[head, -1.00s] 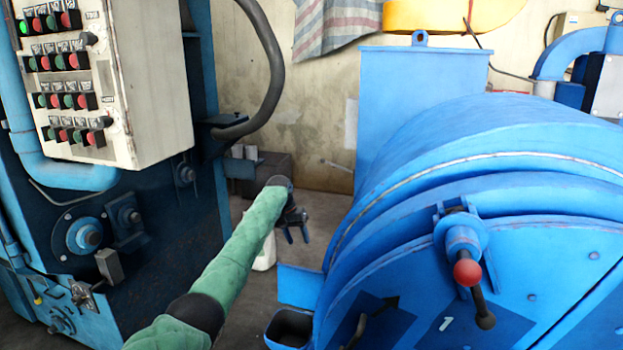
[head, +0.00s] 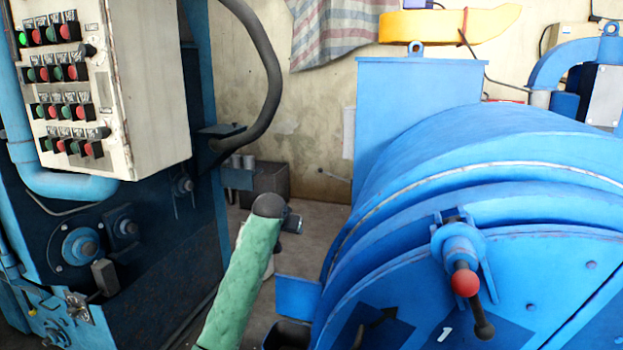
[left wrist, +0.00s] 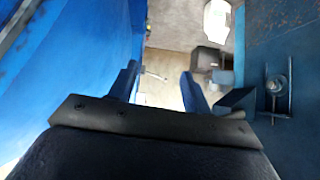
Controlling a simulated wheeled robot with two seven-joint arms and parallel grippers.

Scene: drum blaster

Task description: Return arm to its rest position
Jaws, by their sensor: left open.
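My left arm, in a green padded sleeve, rises from the bottom of the head view between the control machine and the blue drum. My left gripper (head: 292,222) shows only partly beyond the dark wrist joint, and its fingers are hard to make out there. In the left wrist view the left gripper (left wrist: 158,88) has its two blue fingers spread apart with nothing between them. My right gripper is in neither view.
The blue drum (head: 455,190) stands close on the right, with a red-knobbed lever (head: 465,280). The control panel (head: 150,80) and dark blue machine (head: 150,245) stand on the left. A narrow strip of floor (head: 318,225) lies between them. A grey box (head: 270,178) sits by the wall.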

